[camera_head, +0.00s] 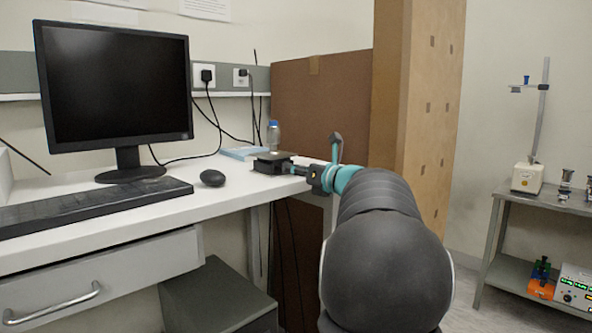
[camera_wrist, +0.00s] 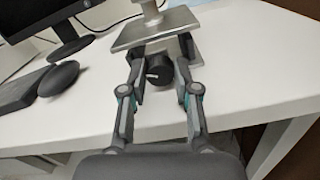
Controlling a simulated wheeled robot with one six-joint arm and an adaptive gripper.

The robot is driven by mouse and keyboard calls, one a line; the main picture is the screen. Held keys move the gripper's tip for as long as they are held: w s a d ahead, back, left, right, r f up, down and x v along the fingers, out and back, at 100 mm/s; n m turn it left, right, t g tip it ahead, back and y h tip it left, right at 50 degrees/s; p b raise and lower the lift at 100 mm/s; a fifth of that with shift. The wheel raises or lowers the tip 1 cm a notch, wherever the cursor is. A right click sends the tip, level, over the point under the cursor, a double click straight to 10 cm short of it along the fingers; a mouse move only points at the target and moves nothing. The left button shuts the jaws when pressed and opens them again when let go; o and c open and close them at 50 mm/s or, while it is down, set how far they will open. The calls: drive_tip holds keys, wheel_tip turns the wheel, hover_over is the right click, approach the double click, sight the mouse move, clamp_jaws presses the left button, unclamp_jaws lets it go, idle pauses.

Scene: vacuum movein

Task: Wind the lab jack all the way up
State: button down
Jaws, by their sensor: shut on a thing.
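The lab jack (camera_head: 268,165) stands near the right end of the white desk, and its plates look close together. A clear bottle with a blue cap (camera_head: 273,136) stands upright on or just behind its top plate; the overlap hides which. In the wrist view the jack's grey metal plate (camera_wrist: 130,36) is ahead of my gripper. The jack's round dark knob (camera_wrist: 160,72) with a white mark faces me. My gripper (camera_wrist: 161,68) is shut on the knob, one finger on each side. In the head view my gripper (camera_head: 301,171) reaches the jack's right side; the grip itself is too small to see.
A monitor (camera_head: 115,85), keyboard (camera_head: 90,203) and mouse (camera_head: 213,178) occupy the desk (camera_head: 150,225) to the left. A flat blue-and-white item (camera_head: 240,153) lies behind the jack. Brown panels (camera_head: 325,105) stand behind my arm. A metal cart (camera_head: 510,240) with lab equipment is at right.

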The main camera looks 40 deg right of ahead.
drive_tip(key=c, duration=0.8)
unclamp_jaws()
drive_tip(key=shift+c, duration=0.2)
drive_tip(key=s+d, duration=0.1)
drive_tip(key=s, duration=1.1)
